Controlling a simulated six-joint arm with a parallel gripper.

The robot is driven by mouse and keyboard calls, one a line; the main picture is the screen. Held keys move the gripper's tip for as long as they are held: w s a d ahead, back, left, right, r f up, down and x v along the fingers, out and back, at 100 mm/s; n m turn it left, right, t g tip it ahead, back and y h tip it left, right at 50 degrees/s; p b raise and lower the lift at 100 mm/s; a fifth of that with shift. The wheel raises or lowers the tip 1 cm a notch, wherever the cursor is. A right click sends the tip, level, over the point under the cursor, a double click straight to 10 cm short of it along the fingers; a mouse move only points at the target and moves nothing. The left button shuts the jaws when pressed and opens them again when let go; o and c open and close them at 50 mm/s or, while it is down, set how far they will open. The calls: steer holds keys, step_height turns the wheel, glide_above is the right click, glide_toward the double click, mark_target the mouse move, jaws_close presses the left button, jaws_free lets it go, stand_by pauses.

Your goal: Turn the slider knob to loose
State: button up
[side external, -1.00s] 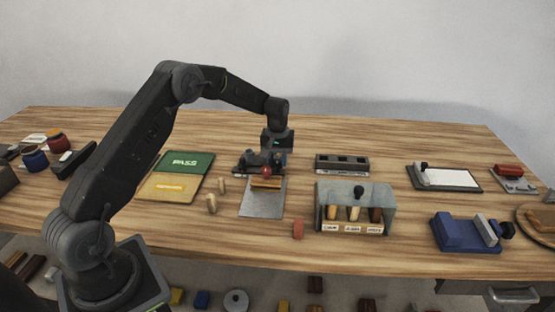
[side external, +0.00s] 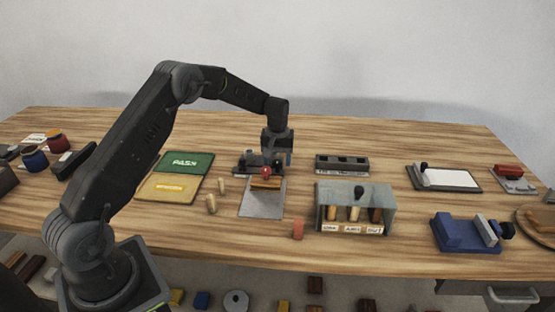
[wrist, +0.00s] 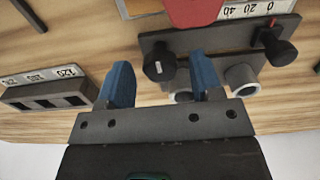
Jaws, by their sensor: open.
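A dark fixture (side external: 243,168) stands at the back of a grey plate, and my gripper (side external: 278,163) is over its right part. In the wrist view, the fixture (wrist: 212,42) carries a black knob (wrist: 160,65) with a white mark and a second black knob (wrist: 280,50) near a red pointer. My open gripper (wrist: 160,72) has its blue fingers apart, with the marked knob showing between them. I cannot tell whether they touch it. No label reading "loose" is legible, and I cannot tell which knob is the slider knob.
The grey plate (side external: 262,208) holds a wooden piece (side external: 266,184). A dark slotted block (side external: 342,164) stands to the right, behind a grey three-bay box (side external: 325,193).

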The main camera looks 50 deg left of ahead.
mark_target(277, 161)
step_height(277, 161, up, 14)
stand_by(0.6)
steer(key=s+d+r+m+t, duration=0.3)
steer(key=s+d+r+m, duration=0.1)
steer(key=s+d+r, duration=0.8)
steer(key=s+d+f+m+t, duration=0.1)
steer(key=s+d+f+m, duration=0.1)
steer(key=s, duration=0.8)
steer(key=s+d+f+m+t, duration=0.1)
steer(key=s+d+m, duration=0.2)
steer(key=s, duration=0.8)
steer(key=shift+s+d+f+t, duration=0.15)
steer(key=shift+d+f+t, duration=0.2)
steer(key=shift+d, duration=0.4)
